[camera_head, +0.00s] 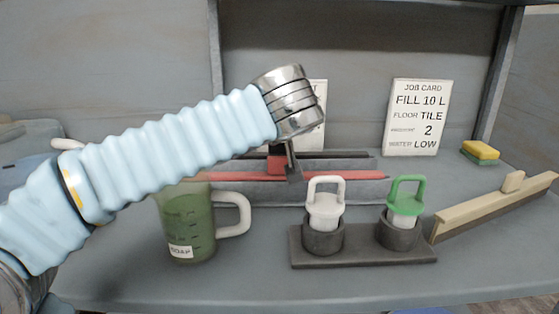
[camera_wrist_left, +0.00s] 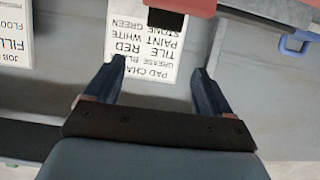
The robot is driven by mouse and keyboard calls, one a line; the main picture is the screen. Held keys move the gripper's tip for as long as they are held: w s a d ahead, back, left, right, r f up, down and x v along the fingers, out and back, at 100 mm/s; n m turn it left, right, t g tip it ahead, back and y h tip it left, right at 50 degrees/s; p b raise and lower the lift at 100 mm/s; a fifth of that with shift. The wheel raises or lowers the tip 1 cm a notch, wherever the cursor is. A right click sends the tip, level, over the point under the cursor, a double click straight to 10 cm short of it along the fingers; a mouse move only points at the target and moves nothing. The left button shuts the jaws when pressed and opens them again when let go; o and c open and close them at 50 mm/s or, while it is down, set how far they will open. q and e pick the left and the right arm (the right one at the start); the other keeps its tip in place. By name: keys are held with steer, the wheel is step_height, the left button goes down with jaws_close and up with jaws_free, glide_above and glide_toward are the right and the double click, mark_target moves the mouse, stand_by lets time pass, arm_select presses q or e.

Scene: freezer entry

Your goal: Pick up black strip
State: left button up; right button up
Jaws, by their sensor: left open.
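A thin dark strip (camera_head: 345,154) lies along the back of a grey rack (camera_head: 350,193) in the head view; I cannot tell for sure that it is the black strip. A long red strip (camera_head: 340,176) with an upright red block (camera_head: 275,164) lies in front of it. My left gripper (camera_head: 291,172) points down over the rack beside the red block and hides part of the strips. In the left wrist view its two fingers (camera_wrist_left: 155,78) are apart with nothing between them. A red piece with a small black block (camera_wrist_left: 166,18) shows at the top there. My right gripper is not in view.
A green soap jug (camera_head: 188,222) stands in front, below my left arm. A dark holder (camera_head: 365,254) carries a white-handled and a green-handled plug. A beige bar (camera_head: 490,210), a yellow sponge (camera_head: 481,151) and a job card (camera_head: 417,118) are to the right.

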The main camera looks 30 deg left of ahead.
arm_select(q)
steer(key=w+a+f, duration=0.1)
steer(key=w+f, duration=0.1)
steer(key=w+a+f, duration=0.1)
steer(key=w+f, duration=0.1)
steer(key=w+a+f+p, duration=0.1)
steer(key=w+f, duration=0.1)
steer(key=shift+a+f, duration=0.25)
steer(key=shift+a, duration=0.1)
steer(key=shift+s, duration=0.1)
steer(key=c, duration=1.1)
steer(key=shift+r, duration=0.1)
